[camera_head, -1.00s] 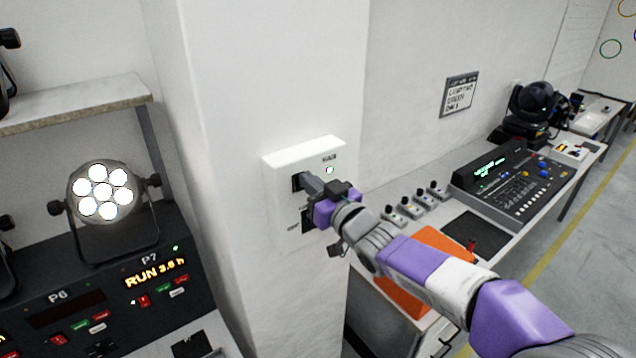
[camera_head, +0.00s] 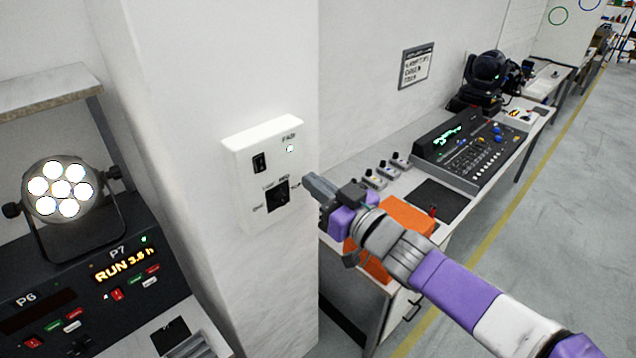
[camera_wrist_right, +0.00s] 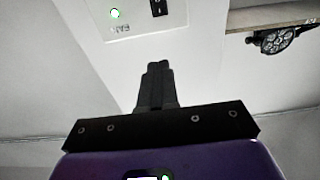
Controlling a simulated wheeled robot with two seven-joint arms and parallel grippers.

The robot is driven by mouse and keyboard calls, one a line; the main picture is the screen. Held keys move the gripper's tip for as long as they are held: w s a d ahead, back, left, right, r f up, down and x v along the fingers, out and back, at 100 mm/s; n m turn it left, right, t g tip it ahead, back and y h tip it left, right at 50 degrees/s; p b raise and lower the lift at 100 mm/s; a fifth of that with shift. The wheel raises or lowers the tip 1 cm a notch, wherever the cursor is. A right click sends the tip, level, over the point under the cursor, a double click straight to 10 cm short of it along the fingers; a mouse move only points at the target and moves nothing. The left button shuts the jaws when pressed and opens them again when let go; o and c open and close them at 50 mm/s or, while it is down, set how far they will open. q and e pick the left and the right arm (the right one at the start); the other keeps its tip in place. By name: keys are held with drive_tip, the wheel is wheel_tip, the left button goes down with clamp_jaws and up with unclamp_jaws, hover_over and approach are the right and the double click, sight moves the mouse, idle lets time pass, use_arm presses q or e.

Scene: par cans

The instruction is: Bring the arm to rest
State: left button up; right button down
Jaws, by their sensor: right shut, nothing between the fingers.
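My right gripper (camera_head: 312,184) is shut and empty. In the head view it is in front of the white pillar's right edge, to the right of the white wall box (camera_head: 265,165), with a visible gap between them. The box has a black rocker switch, a dark square socket or knob and a lit green-white light. In the right wrist view the shut fingers (camera_wrist_right: 157,75) point toward the pillar, and part of the box (camera_wrist_right: 140,15) shows above them. My left gripper is in neither view.
A lit par can (camera_head: 60,190) stands on a black panel reading "RUN 3.6 h" at left. At right a bench carries an orange item (camera_head: 408,216), small knobbed boxes, a lighting console (camera_head: 480,145) and a moving-head light (camera_head: 487,75). Floor lies open beyond the bench.

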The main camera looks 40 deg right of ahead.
idle(0.6)
drive_tip(key=w+a+f+m+g+b, duration=0.1)
drive_tip(key=w+a+f+g, duration=0.15)
drive_tip(key=f, duration=0.95)
drive_tip(key=w+a+f+m+g+b, duration=0.1)
drive_tip(key=w+a+f+g+b, duration=0.15)
drive_tip(key=f, duration=0.85)
drive_tip(key=w+a+f+m+g+b, duration=0.1)
drive_tip(key=w+a+f+g, duration=0.15)
drive_tip(key=f, duration=0.95)
drive_tip(key=s+a+f+g+b, duration=0.1)
drive_tip(key=s+a+f+g, duration=0.15)
drive_tip(key=f, duration=0.55)
drive_tip(key=s+a+f+g, duration=0.2)
drive_tip(key=s+f+g, duration=0.1)
drive_tip(key=f, duration=0.5)
drive_tip(key=s+a+f+g+b, duration=0.1)
drive_tip(key=s+a+f+g, duration=0.1)
drive_tip(key=s+f, duration=0.5)
drive_tip(key=s+a+f+m+g+y+b, duration=0.1)
drive_tip(key=s+a+f+g, duration=0.2)
drive_tip(key=s+a+f, duration=0.2)
wheel_tip(320, 180, down, 2)
drive_tip(key=shift+s+f+y, duration=0.1)
drive_tip(key=shift+s+y, duration=0.2)
drive_tip(key=shift+s, duration=0.8)
